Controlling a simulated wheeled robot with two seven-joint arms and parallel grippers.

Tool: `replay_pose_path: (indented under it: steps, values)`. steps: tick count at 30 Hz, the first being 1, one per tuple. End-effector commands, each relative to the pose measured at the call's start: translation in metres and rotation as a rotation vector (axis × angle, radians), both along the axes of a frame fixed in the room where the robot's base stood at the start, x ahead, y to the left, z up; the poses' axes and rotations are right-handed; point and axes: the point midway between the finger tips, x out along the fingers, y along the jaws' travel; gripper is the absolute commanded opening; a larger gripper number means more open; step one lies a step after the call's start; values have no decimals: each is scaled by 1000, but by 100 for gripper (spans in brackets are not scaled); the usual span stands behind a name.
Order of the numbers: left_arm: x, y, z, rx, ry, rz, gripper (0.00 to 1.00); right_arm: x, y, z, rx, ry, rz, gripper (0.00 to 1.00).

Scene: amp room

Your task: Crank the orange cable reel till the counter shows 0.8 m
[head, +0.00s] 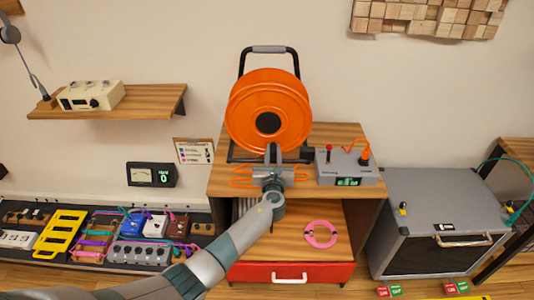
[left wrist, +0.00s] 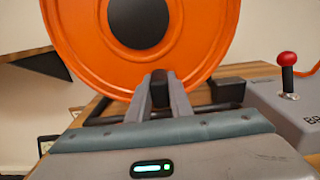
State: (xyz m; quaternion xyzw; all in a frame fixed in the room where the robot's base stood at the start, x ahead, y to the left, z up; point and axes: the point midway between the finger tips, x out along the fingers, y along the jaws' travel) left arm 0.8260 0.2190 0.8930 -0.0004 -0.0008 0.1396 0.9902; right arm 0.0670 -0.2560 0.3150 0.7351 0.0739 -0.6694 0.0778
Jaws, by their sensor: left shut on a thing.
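The orange cable reel (head: 268,95) stands upright on the wooden cabinet, in a black frame with a grey-topped handle; its orange disc also fills the top of the left wrist view (left wrist: 75,45). My left gripper (head: 272,150) is in front of the reel's lower rim, below the black hub. In the left wrist view its fingers (left wrist: 160,84) are closed on a small dark piece, seemingly the crank handle (left wrist: 159,90), mostly hidden between them. A grey box (head: 335,165) right of the reel has a red-knobbed lever and a green-lit display (head: 347,182); its digits are too small to read.
The cabinet (head: 325,133) has a pink ring (head: 320,234) on its open shelf and a red drawer below. A grey amplifier (head: 432,215) stands at the right. A pedal-covered bench (head: 60,210) is at the left, beneath a wall shelf (head: 110,100).

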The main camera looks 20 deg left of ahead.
Motion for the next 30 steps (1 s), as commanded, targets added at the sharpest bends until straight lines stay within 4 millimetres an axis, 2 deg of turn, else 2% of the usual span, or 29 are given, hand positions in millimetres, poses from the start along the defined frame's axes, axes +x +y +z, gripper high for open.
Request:
replay_pose_path:
  steps: [13,24,30]
  values:
    - [2,-4,2,1,-1,1,0,0,0,0,0,0,0,0]
    - [10,-30,15,2,-2,1,0,0,0,4,0,0,0,0]
    - [10,-33,16,2,0,1,0,0,0,4,0,0,0,0]
